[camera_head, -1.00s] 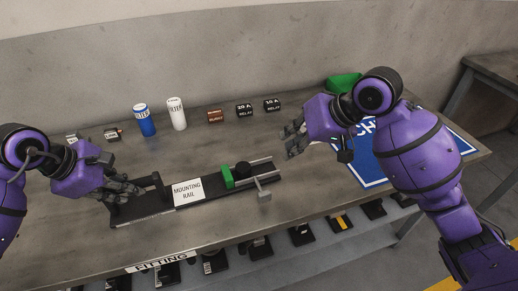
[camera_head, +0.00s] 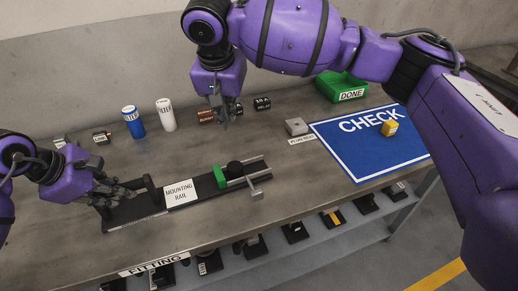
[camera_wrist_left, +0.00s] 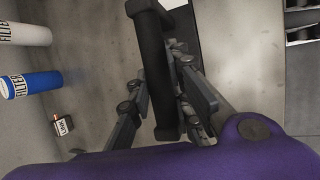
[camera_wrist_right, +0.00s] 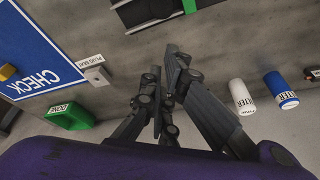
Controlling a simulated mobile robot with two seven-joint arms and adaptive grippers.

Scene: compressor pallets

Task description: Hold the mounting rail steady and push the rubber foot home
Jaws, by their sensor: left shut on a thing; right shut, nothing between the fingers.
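The black mounting rail (camera_head: 151,218) lies on the bench with a white name label. A green block (camera_head: 219,176) and a dark round piece, seemingly the rubber foot (camera_head: 235,167), sit between two metal strips at its right part. How far in the foot sits cannot be told. My left gripper (camera_head: 130,190) is shut on the black handle at the rail's left end; the handle (camera_wrist_left: 148,50) also shows between its fingers in the left wrist view. My right gripper (camera_head: 222,118) is shut and empty, behind and above the foot, in front of the relays.
Behind stand a blue filter (camera_head: 133,122), a white filter (camera_head: 166,115) and a relay (camera_head: 262,103). To the right are a grey block (camera_head: 297,126), a blue CHECK mat (camera_head: 350,145) with a yellow piece (camera_head: 389,128), and a green DONE bin (camera_head: 340,85). The bench is clear between rail and mat.

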